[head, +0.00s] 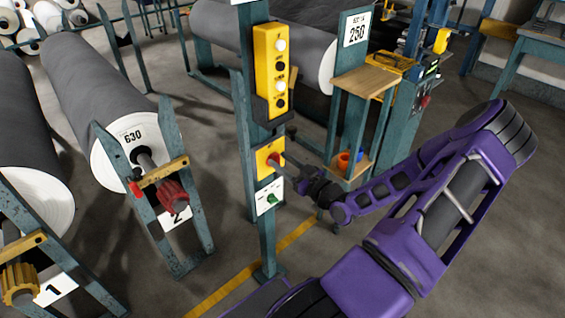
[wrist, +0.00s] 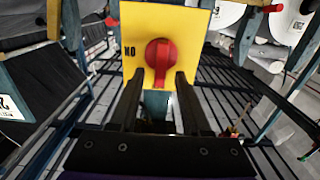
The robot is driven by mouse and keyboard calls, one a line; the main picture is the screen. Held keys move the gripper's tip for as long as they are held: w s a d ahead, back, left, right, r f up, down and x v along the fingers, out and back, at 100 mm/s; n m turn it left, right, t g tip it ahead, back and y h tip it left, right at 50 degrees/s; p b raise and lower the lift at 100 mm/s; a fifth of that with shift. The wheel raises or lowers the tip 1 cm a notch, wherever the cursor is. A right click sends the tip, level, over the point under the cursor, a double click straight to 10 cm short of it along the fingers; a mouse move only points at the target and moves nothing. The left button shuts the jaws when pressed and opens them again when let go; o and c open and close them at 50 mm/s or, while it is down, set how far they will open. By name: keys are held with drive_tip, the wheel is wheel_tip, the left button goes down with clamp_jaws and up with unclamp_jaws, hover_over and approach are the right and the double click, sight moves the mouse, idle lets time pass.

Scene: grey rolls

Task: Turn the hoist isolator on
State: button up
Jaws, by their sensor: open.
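The isolator is a yellow plate (head: 264,150) with a red rotary knob (head: 274,160), fixed on a teal post. In the wrist view the yellow plate (wrist: 187,22) fills the upper middle, with the red knob (wrist: 160,52) on it. Lettering beside the knob reads "NO", which fits "ON" seen upside down. The knob's grip bar stands about upright in that view. My gripper (wrist: 161,76) is open, its two black fingers one on each side of the bar's lower end, with gaps showing. In the head view my gripper (head: 288,171) is close to the knob, its fingertips partly unclear.
A white plate with a green knob (head: 272,198) sits just below the isolator. A yellow button box (head: 270,72) hangs above it. A wooden shelf (head: 364,81) is to the right. Large grey rolls (head: 95,90) on stands are at the left.

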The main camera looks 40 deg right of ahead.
clamp_jaws()
drive_tip(key=shift+m, duration=0.3)
idle(0.4)
drive_tip(key=m+p, duration=0.1)
drive_tip(key=m, duration=0.4)
drive_tip(key=d+f+m+p, duration=0.1)
drive_tip(key=m, duration=0.5)
drive_tip(key=d+f+m+p, duration=0.1)
drive_tip(key=m, duration=0.5)
drive_tip(key=shift+w, duration=0.1)
drive_tip(key=shift+m+p, duration=0.3)
